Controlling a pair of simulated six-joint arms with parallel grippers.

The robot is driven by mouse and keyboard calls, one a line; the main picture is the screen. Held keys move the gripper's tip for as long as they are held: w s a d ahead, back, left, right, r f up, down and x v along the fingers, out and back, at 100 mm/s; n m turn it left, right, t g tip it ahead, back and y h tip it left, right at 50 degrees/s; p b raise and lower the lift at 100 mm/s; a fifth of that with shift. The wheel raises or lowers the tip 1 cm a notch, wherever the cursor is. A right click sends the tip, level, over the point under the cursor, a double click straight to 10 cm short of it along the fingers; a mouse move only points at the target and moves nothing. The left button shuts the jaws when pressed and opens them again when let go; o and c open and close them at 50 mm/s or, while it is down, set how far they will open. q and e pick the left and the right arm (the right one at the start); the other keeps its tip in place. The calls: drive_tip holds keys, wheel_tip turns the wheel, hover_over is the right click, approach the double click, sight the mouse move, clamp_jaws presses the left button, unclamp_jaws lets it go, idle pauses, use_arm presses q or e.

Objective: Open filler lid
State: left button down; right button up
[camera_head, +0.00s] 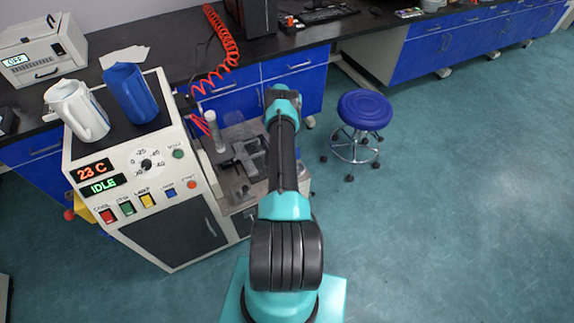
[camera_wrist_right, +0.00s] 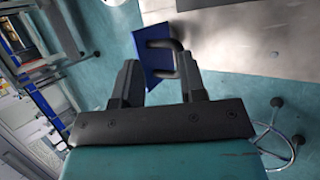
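In the right wrist view a blue panel (camera_wrist_right: 149,51) with a black bar handle (camera_wrist_right: 178,62) stands just past my right gripper (camera_wrist_right: 154,62); it may be the filler lid, but I cannot tell for sure. The gripper's two dark fingers are apart, with nothing clearly held between them. The handle is close to the right fingertip; I cannot tell if they touch. In the head view my right arm reaches up the middle beside the machine (camera_head: 141,190), and I cannot make out its fingers there. My left gripper is not in view.
A white jug (camera_head: 77,112) and a blue jug (camera_head: 131,93) stand on the machine, whose displays read 23 C and IDLE. A red coiled hose (camera_head: 225,45) hangs near the bench. A blue stool (camera_head: 364,110) stands right of my arm. The floor at right is clear.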

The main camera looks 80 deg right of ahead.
drive_tip(key=shift+s+a+r, duration=0.15)
drive_tip(key=shift+a, duration=1.15)
drive_tip(key=shift+s+a+r, duration=0.15)
drive_tip(key=shift+a, duration=1.1)
drive_tip(key=s+a, duration=0.1)
drive_tip(key=a, duration=0.9)
drive_tip(key=shift+s+r, duration=0.35)
drive_tip(key=shift+r, duration=0.1)
drive_tip(key=shift+a, duration=0.1)
drive_tip(key=shift+c, duration=0.2)
